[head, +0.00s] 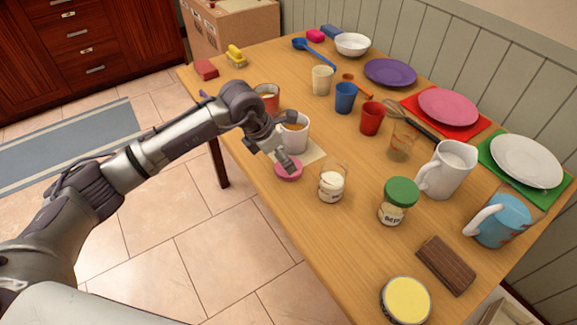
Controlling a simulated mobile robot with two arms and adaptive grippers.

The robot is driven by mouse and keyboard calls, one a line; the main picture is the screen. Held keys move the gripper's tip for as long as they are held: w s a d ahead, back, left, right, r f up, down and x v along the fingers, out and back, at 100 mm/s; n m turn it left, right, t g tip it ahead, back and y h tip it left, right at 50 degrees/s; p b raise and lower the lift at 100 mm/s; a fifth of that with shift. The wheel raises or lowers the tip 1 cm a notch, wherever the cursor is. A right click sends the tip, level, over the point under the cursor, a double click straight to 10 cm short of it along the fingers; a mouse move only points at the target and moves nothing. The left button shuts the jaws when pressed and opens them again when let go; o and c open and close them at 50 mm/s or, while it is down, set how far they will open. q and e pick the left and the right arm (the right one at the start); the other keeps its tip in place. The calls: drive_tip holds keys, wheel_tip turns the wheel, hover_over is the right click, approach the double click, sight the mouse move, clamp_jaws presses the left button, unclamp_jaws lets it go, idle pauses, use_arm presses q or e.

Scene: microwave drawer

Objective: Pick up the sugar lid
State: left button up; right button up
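A small round pink lid (288,172), which looks like the sugar lid, lies on the wooden table (330,245) near its left edge. An open glass jar (332,183) with white contents stands just to its right. My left gripper (291,163) points down over the pink lid, its fingertips at or just above the lid's top and partly covering it. I cannot tell if they touch the lid or how far apart they are. My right gripper is not in view.
A white cup (294,137) with brown contents stands on a napkin close behind my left gripper. A green-lidded jar (398,200), a white pitcher (447,168) and a red cup (372,118) stand farther right. The table's front left area is clear.

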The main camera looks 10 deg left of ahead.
use_arm(q)
drive_tip(key=x, duration=0.4)
drive_tip(key=shift+d+f, duration=0.15)
drive_tip(key=shift+f, duration=0.15)
drive_tip(key=shift+s, duration=0.1)
drive_tip(key=shift+c, duration=0.2)
drive_tip(key=c, duration=0.8)
